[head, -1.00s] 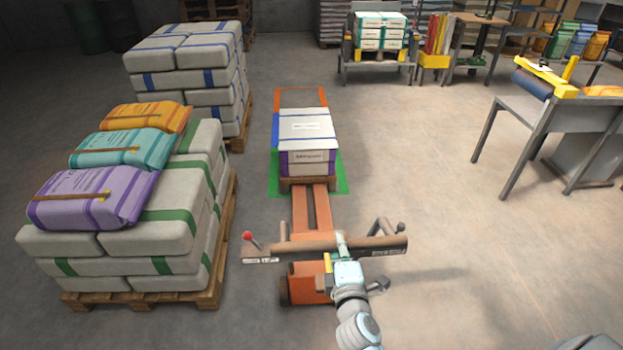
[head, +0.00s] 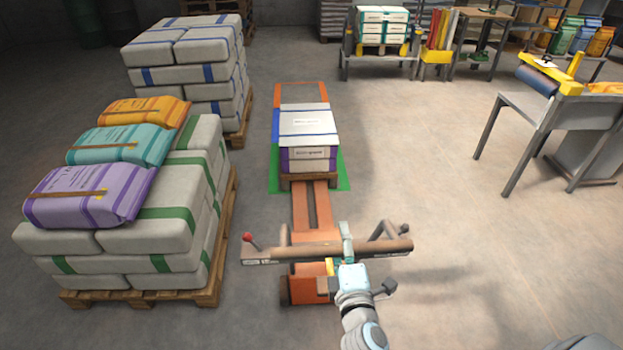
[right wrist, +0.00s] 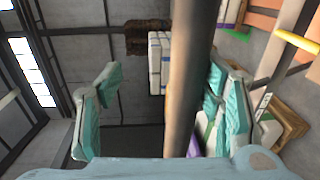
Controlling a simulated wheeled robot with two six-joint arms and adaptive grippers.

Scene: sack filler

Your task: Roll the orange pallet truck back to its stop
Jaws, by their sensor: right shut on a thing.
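The orange pallet truck (head: 312,268) stands in front of me, with its forks (head: 301,205) pointing away toward a loaded wooden pallet (head: 308,180). White boxes (head: 308,125) sit on that pallet. The truck's brown crossbar handle (head: 290,251) lies across its near end, with a red knob (head: 247,238) at the left. My right gripper (head: 346,240) is shut on this bar, right of its middle. In the right wrist view the bar (right wrist: 188,80) passes between the fingers. How far the forks reach under the pallet is hidden. My left gripper is out of view.
Sacks stacked on pallets stand close on the left, with a purple sack (head: 85,195) on the near stack. Coloured floor markings, green (head: 343,178) and orange (head: 300,84), surround the load. A grey table (head: 560,110) stands at the right. The floor right of the truck is clear.

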